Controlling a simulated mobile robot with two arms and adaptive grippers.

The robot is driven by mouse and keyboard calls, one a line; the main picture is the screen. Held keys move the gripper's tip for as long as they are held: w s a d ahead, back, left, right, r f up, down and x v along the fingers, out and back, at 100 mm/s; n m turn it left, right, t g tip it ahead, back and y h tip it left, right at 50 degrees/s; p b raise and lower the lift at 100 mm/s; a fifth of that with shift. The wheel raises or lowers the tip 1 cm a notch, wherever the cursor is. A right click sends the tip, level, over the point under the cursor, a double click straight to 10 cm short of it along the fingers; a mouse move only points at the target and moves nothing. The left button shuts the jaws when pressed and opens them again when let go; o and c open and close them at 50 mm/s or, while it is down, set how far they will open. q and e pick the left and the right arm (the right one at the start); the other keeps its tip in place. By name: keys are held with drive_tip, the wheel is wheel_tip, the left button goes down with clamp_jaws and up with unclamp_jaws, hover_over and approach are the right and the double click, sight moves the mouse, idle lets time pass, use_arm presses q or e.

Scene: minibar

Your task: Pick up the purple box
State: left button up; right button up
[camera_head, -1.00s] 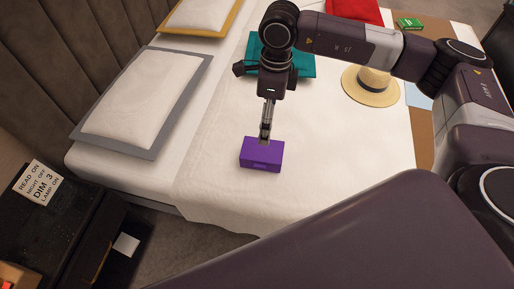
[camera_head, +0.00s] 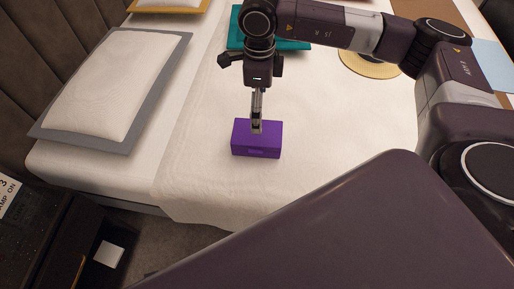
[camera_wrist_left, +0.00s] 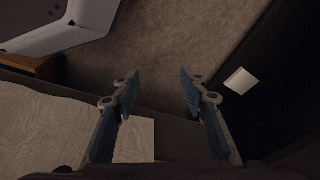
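The purple box (camera_head: 257,146) lies on the white bed sheet near the bed's front edge in the head view. My right arm comes in from the right, and my right gripper (camera_head: 256,129) points down at the box. Its fingertips overlap the middle of the box's top. The fingers are seen nearly edge-on, so their gap and any grip on the box cannot be made out. My left gripper shows only in the left wrist view (camera_wrist_left: 153,84); its fingers are apart with nothing between them, above the carpet beside the bed.
A white pillow with grey border (camera_head: 112,85) lies at the left. A teal item (camera_head: 236,38) and a straw hat (camera_head: 365,66) lie behind my right arm. A dark bedside unit (camera_head: 40,235) stands at lower left. The sheet around the box is clear.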

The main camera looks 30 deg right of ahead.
drive_tip(key=b, duration=0.5)
hover_over(257, 136)
drive_tip(key=f, duration=0.6)
drive_tip(key=shift+w+d+f, duration=0.25)
drive_tip(key=shift+d+f, duration=0.05)
drive_tip(key=shift+d, duration=0.1)
drive_tip(key=shift+f, duration=0.35)
drive_tip(key=f, duration=0.2)
drive_tip(key=f+b, duration=0.1)
drive_tip(key=f, duration=0.4)
drive_tip(key=shift+w+f, duration=0.2)
drive_tip(key=shift+w, duration=0.15)
use_arm(q)
wheel_tip(257, 136, up, 11)
drive_tip(key=w+t, duration=0.1)
drive_tip(key=shift+w, duration=0.35)
drive_tip(key=shift+r, duration=0.1)
use_arm(e)
drive_tip(key=shift+c, duration=0.4)
drive_tip(key=c, duration=1)
drive_tip(key=shift+c, duration=0.6)
drive_tip(key=shift+r, duration=0.2)
